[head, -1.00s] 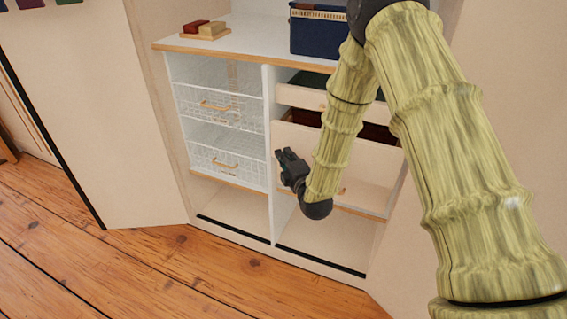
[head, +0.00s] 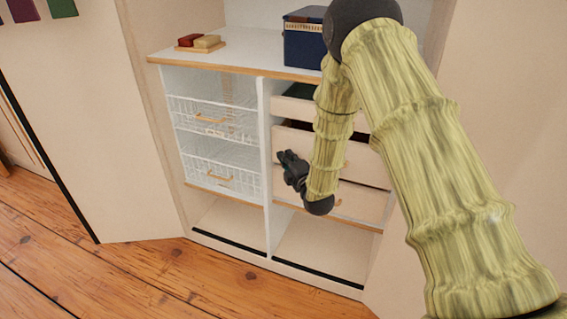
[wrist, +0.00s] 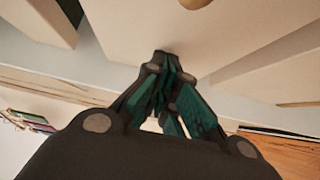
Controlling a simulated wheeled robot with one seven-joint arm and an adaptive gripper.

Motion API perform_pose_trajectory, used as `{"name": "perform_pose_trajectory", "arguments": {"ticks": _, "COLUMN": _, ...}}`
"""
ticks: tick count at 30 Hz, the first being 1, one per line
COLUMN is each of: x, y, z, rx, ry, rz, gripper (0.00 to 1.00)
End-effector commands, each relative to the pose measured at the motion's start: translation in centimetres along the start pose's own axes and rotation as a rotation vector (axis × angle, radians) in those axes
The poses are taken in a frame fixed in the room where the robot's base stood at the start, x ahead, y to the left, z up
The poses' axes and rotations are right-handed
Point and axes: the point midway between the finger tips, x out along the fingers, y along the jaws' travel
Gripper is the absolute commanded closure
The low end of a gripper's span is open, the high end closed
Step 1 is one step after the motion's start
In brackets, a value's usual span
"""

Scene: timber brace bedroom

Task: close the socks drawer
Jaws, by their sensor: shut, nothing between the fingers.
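The right column of the wardrobe holds cream drawers. The top drawer (head: 299,108) and the middle drawer (head: 297,141) stand out, with dark contents showing behind their fronts. A lower drawer (head: 362,202) is below them. No label shows, so I cannot tell which is the socks drawer. My gripper (head: 284,157) is shut and empty in front of the left part of the middle drawer's front. In the wrist view my gripper's fingertips (wrist: 160,60) are close to a broad cream front (wrist: 190,25); contact is unclear. My arm hides much of the drawers' right side.
White wire baskets (head: 215,165) fill the left column. A dark blue box (head: 304,45) and a tray with red and tan blocks (head: 202,42) are on the shelf above. Open wardrobe doors (head: 100,130) flank the unit. The wooden floor (head: 130,275) in front is clear at left.

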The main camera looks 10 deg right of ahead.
Motion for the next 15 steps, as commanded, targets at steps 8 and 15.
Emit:
{"name": "perform_pose_trajectory", "arguments": {"ticks": 8, "x": 0.39, "y": 0.28, "z": 0.58, "rx": -0.003, "ry": -0.007, "rz": 0.006, "gripper": 1.0}}
{"name": "perform_pose_trajectory", "arguments": {"ticks": 15, "x": 0.21, "y": 0.42, "z": 0.15, "rx": -0.004, "ry": -0.006, "rz": 0.007, "gripper": 1.0}}
